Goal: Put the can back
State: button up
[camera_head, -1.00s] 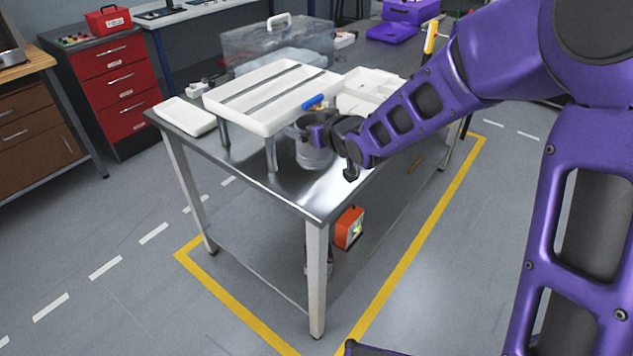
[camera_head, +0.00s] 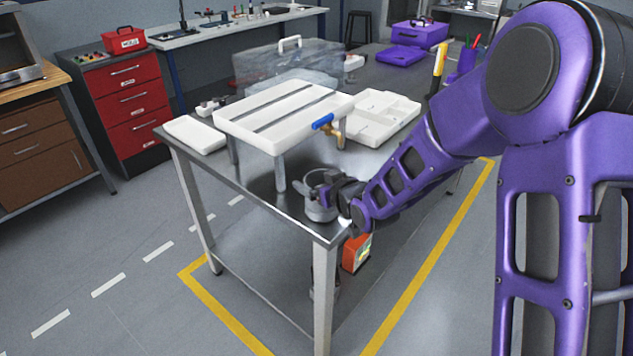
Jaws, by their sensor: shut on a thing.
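The can (camera_head: 319,210) is a grey cylinder near the front corner of the steel table (camera_head: 225,172). My gripper (camera_head: 326,188) is shut on the can's upper part, and my arm reaches in from the right. The gripper hides part of the can's top and right side. I cannot tell whether the can's bottom touches the tabletop.
A white slotted tray on legs (camera_head: 252,121) stands just behind the can. A blue-handled valve (camera_head: 323,121) is at its right edge. A compartmented white tray (camera_head: 372,125) and a clear case (camera_head: 262,65) sit farther back. An orange box (camera_head: 356,252) is below the tabletop.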

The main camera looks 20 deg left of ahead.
jog(key=shift+f+b, duration=0.2)
jog(key=shift+b, duration=0.1)
jog(key=o, duration=1.1)
jog(key=shift+r, duration=0.1)
jog(key=shift+r, duration=0.1)
jog(key=shift+r+p, duration=0.2)
jog(key=shift+p, duration=0.25)
jog(key=p+v, duration=0.1)
jog(key=v, duration=1.1)
jog(key=shift+f, duration=0.1)
jog(key=shift+w, duration=0.1)
